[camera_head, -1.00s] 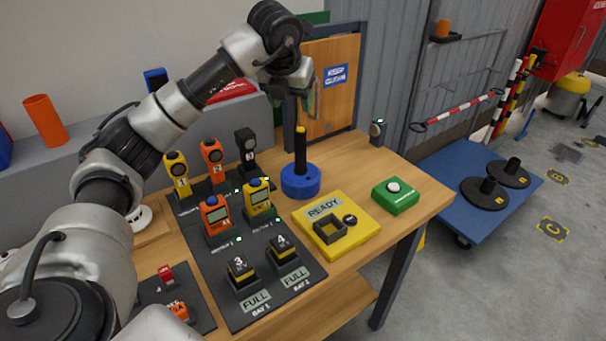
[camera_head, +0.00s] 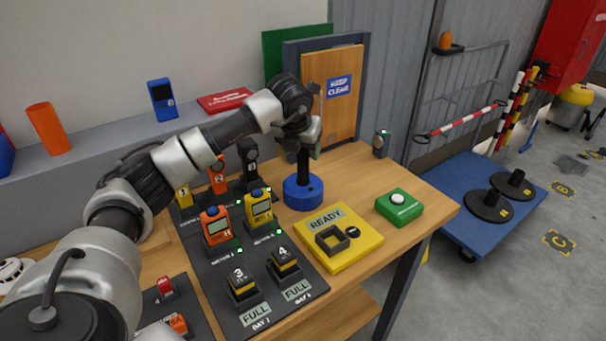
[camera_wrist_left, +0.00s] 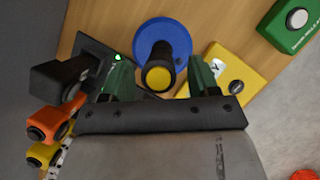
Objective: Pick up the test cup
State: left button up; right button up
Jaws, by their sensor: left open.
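The test cup appears to be the blue round piece (camera_head: 303,193) with an upright black handle, standing on the wooden table behind the yellow READY box. The handle's yellow top, seen in the earlier head view, is now hidden there by my left gripper (camera_head: 312,142). In the left wrist view the blue base (camera_wrist_left: 163,38) and the yellow handle top (camera_wrist_left: 159,76) show. My left gripper (camera_wrist_left: 160,80) is open, with its green fingers on either side of the handle top. I see no clear contact. My right gripper is not in view.
The yellow READY box (camera_head: 365,247) and a green box with a white button (camera_head: 399,207) stand in front and to the right. Detectors, including an orange one (camera_head: 216,228), stand on a dark mat at left. A wooden panel (camera_head: 333,95) rises behind.

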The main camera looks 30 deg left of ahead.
pick_arm(q)
jog(key=shift+w+f, duration=0.3)
jog(key=shift+f, duration=0.35)
grip_shut()
jog(key=shift+r, duration=0.1)
jog(key=shift+a+r, duration=0.1)
